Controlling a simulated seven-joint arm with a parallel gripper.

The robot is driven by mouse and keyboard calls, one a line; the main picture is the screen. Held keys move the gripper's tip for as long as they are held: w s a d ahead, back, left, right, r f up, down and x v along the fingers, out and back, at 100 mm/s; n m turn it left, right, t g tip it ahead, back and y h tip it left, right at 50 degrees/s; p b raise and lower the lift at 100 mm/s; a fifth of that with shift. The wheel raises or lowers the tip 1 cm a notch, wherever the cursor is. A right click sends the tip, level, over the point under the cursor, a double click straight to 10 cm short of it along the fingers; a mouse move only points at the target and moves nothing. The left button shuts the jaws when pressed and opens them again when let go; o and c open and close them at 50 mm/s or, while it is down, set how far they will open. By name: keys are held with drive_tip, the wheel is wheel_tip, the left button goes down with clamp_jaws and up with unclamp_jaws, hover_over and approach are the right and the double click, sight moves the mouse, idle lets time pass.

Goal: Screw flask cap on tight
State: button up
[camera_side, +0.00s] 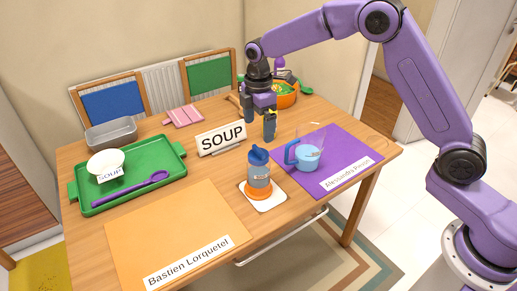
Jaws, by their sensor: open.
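The flask (259,182) stands upright on a white square coaster (271,203) near the front middle of the table. It has a grey body, an orange base and a blue cap (258,155) on top. Whether the cap is fully seated cannot be told at this size. My gripper (259,130) is open and points down, above and behind the flask. Its fingers look apart from the cap, with nothing seen between them.
A SOUP sign (221,138) stands left of my gripper. A blue-handled cup (306,157) sits on the purple placemat (345,150) to the right. An orange pot (284,97) is behind. A green tray (160,150) with a bowl and purple spoon is left.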

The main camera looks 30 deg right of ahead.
sight(259, 149)
wheel_tip(259, 149, down, 10)
drive_tip(key=shift+r, duration=0.15)
idle(0.3)
drive_tip(key=c, duration=1.3)
drive_tip(key=shift+c, duration=0.6)
drive_tip(key=m, duration=0.5)
drive_tip(key=shift+s+f+m, duration=0.1)
drive_tip(key=shift+f+m, duration=0.2)
drive_tip(key=shift+m, duration=0.1)
